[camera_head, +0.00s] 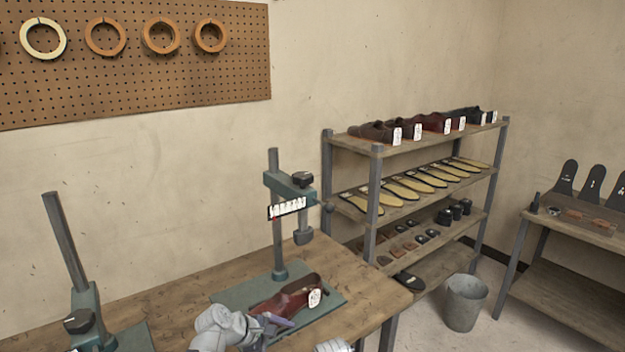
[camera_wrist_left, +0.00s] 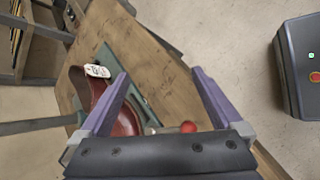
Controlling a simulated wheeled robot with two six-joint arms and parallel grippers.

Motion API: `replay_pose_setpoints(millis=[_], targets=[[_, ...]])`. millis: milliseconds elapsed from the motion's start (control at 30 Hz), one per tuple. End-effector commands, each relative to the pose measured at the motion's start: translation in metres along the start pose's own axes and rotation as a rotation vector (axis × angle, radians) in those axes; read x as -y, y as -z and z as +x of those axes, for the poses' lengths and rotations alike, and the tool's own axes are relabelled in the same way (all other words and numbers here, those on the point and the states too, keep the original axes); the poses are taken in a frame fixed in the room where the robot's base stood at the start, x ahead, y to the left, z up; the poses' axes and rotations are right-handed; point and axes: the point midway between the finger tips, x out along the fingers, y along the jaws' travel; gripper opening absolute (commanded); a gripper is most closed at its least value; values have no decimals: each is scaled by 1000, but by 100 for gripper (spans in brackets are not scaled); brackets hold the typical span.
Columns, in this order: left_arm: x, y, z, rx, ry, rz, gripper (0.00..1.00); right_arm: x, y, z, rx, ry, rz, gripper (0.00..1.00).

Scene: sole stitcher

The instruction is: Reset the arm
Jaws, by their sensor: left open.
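My left gripper (camera_head: 272,322) comes in low over the workbench in the head view, beside a dark red shoe (camera_head: 288,298) with a white tag. The shoe lies on the green base plate (camera_head: 232,298) of a stitching press (camera_head: 290,185). In the left wrist view my left gripper (camera_wrist_left: 161,73) has its two purple fingers spread apart with nothing held between the tips. The shoe (camera_wrist_left: 84,82) shows at the left there, partly hidden behind the left finger; I cannot tell whether they touch.
A second press (camera_head: 85,310) stands at the left of the workbench (camera_head: 365,285). A shelf rack (camera_head: 400,152) holds shoes and soles. A grey bin (camera_head: 465,302) stands on the floor beside a side table (camera_head: 580,232). A dark box (camera_wrist_left: 300,65) is at right in the wrist view.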

Motion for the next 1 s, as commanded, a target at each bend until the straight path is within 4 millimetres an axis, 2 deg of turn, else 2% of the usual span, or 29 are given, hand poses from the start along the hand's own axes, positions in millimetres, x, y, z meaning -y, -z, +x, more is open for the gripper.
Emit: replay_pose_setpoints(millis=[200,300,633,700,1000], targets=[[63,30,-8,-155,271,579,100,0,0,0,0,0,0,50],[85,46,-18,-188,414,817,100,0,0,0,0,0,0,50],[131,82,-59,-170,825,1346,100,0,0,0,0,0,0,50],[146,78,-32,-144,841,1378,100,2,1,23,0,0,0,50],[184,54,15,-75,925,1482,100,6,4,62,0,0,-1,50]])
